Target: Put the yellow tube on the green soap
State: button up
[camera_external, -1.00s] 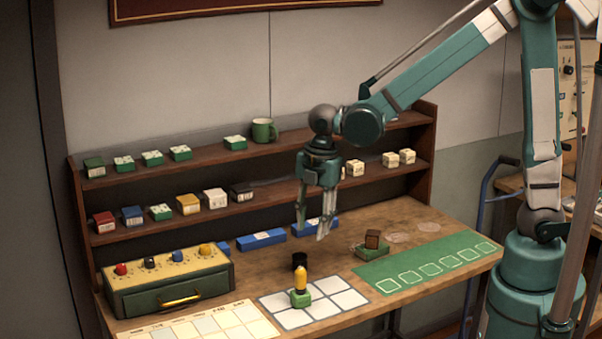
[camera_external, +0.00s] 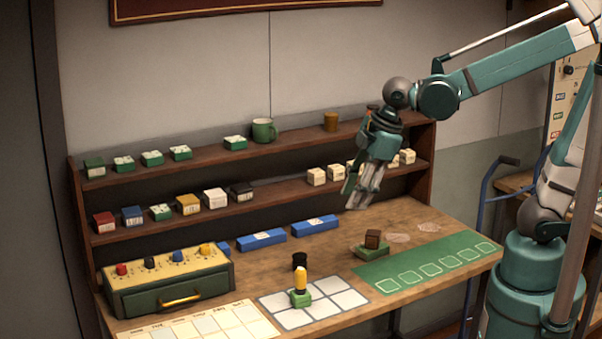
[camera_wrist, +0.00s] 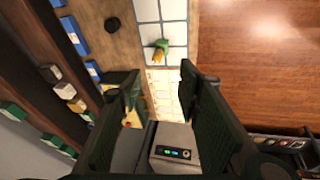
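The yellow tube (camera_external: 300,278) stands upright on top of the green soap (camera_external: 300,299), which lies on the white grid mat (camera_external: 331,301). In the wrist view the yellow tube (camera_wrist: 157,55) and the green soap (camera_wrist: 162,44) show near the top, away from the fingers. My gripper (camera_external: 357,200) is up and to the right of them, in front of the shelf's right end. In the wrist view its two fingers (camera_wrist: 158,88) are spread apart with nothing between them.
A black cup (camera_external: 299,261) stands just behind the mat. A brown block on a green one (camera_external: 372,240) sits by the green mat (camera_external: 428,263). A drawer box with knobs (camera_external: 168,283) is at the left. Shelves (camera_external: 270,196) of small boxes line the back.

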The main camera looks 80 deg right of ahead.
jog(key=s+d+r+m+t, duration=0.1)
jog(key=s+r+m+t, duration=0.1)
jog(key=s+m, duration=0.5)
jog(key=shift+s+r+m+t, duration=0.3)
jog(key=shift+s+t, duration=0.2)
jog(key=shift+s, duration=1.5)
jog(key=shift+f, duration=0.1)
notch_tip(320, 180, down, 10)
jog(key=b, duration=0.9)
jog(key=shift+r+b, duration=0.2)
jog(key=shift+b, duration=0.2)
